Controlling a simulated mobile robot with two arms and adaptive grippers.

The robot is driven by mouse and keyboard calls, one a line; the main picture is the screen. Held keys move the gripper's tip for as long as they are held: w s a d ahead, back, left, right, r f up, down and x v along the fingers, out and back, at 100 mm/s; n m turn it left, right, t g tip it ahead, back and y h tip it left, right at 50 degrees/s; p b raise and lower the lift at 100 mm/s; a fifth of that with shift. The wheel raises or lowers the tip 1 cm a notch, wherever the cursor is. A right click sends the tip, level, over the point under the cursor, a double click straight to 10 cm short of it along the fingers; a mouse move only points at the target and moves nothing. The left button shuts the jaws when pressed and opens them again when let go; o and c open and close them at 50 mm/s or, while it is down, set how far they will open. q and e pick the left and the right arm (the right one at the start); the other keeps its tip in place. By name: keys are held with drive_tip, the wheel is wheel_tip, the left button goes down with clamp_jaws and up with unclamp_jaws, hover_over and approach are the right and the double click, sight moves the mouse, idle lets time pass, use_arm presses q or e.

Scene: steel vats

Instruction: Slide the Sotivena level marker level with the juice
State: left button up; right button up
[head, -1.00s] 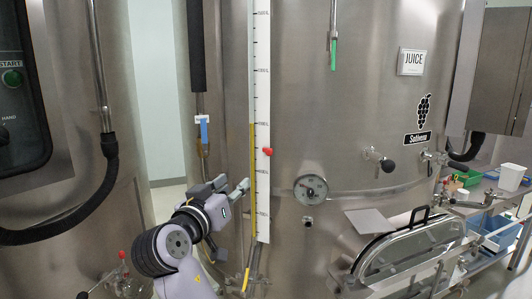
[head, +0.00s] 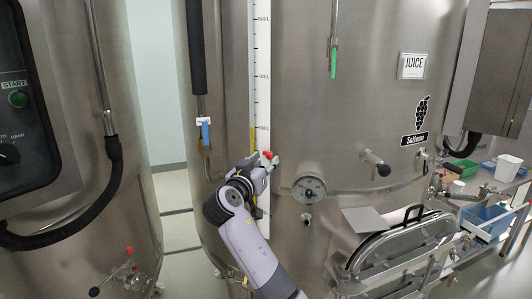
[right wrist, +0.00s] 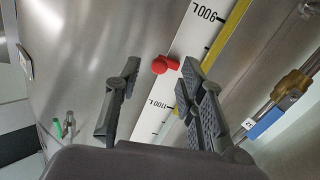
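The red level marker (head: 268,155) sits on the white scale strip (head: 262,60) of the steel vat (head: 340,130) labelled JUICE. The yellow juice column (head: 253,138) runs beside the strip, and its top stands a little above the marker. My right gripper (head: 264,162) is at the marker, partly covering the lower strip. In the right wrist view, its two fingers (right wrist: 160,76) are spread apart, with the marker (right wrist: 165,64) between them near the tips and no clear grip on it. One finger hides part of the yellow column. My left gripper is not in view.
A dial gauge (head: 309,190) and a tap (head: 376,165) stick out of the vat to the right of the strip. A blue-handled valve (head: 205,130) hangs to the left. An oval hatch (head: 400,243) is at lower right.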

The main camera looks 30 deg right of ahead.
drive_tip(key=shift+x, duration=0.75)
drive_tip(key=shift+c, duration=0.2)
clamp_jaws()
